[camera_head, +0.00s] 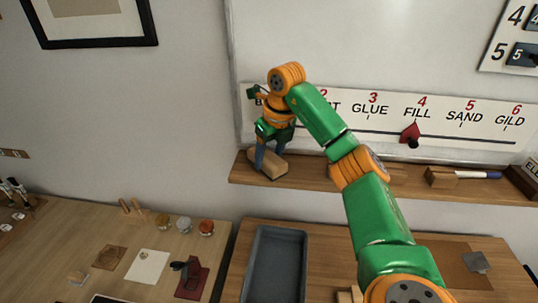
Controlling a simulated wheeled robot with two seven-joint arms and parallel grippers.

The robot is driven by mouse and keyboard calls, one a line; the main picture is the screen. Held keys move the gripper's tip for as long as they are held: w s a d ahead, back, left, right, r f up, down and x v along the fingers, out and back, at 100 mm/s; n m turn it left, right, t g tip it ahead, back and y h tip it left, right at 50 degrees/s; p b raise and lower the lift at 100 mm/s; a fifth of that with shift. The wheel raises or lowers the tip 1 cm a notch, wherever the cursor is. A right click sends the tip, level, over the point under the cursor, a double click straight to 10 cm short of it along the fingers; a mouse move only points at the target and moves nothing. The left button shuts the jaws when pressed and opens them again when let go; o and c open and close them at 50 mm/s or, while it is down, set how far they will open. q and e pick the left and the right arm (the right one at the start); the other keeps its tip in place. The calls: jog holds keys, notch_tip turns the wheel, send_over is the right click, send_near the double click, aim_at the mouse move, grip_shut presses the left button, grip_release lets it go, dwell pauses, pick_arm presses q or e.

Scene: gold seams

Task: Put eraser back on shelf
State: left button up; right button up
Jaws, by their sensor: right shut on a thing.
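The eraser (268,165) is a tan wooden block with a darker underside. It is at the left end of the wooden shelf (340,186) below the whiteboard. My right gripper (267,155) points down and is shut on the eraser. The eraser looks slanted against the shelf's length. I cannot tell whether its underside rests on the shelf or is just above it. My left gripper is not in view.
The shelf's middle is clear. Below are a grey tray (250,270) and several jars (184,225). A red pointer (410,132) hangs on the label strip.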

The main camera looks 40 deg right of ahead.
jog(key=o, duration=1.2)
jog(key=shift+f, duration=0.15)
jog(key=v, duration=1.2)
